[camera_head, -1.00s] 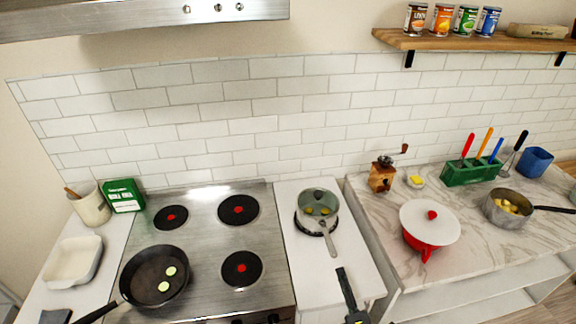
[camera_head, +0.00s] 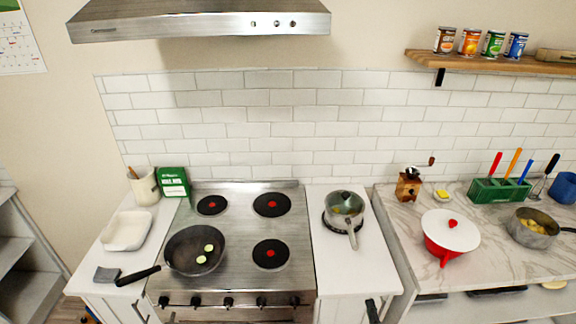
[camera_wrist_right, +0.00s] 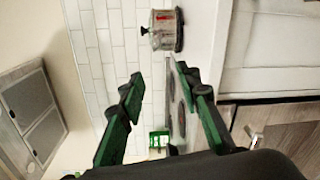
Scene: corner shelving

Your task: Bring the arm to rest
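My left gripper is not in view. The rest of my right arm is hidden below the head view.
A lidded saucepan (camera_head: 344,208) stands on the counter right of the stove (camera_head: 235,232). A frying pan (camera_head: 183,262) with green slices sits on the stove. A red pot (camera_head: 440,248) with a white lid stands on the marble counter (camera_head: 490,262).

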